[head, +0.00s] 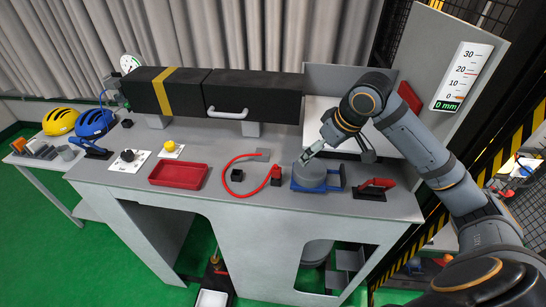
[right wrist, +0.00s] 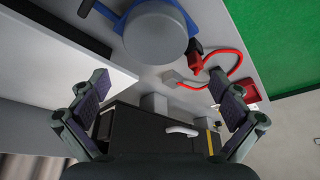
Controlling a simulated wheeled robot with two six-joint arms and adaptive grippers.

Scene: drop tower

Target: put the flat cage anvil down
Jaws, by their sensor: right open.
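A round grey block (head: 309,174), which looks like the flat cage anvil, sits flat in a blue cradle (head: 334,178) on the grey bench, right of the middle. It also shows at the top of the right wrist view (right wrist: 155,34), in the blue holder (right wrist: 190,45). My right gripper (head: 308,155) is just above and behind the block in the head view. My left gripper does not show.
A red clamp-like tool (head: 376,186) lies right of the cradle. A red hose (head: 228,178), a small red-and-black part (head: 276,174) and a red tray (head: 179,175) lie to the left. A black box (head: 245,94) and an upright scale panel (head: 462,75) stand behind.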

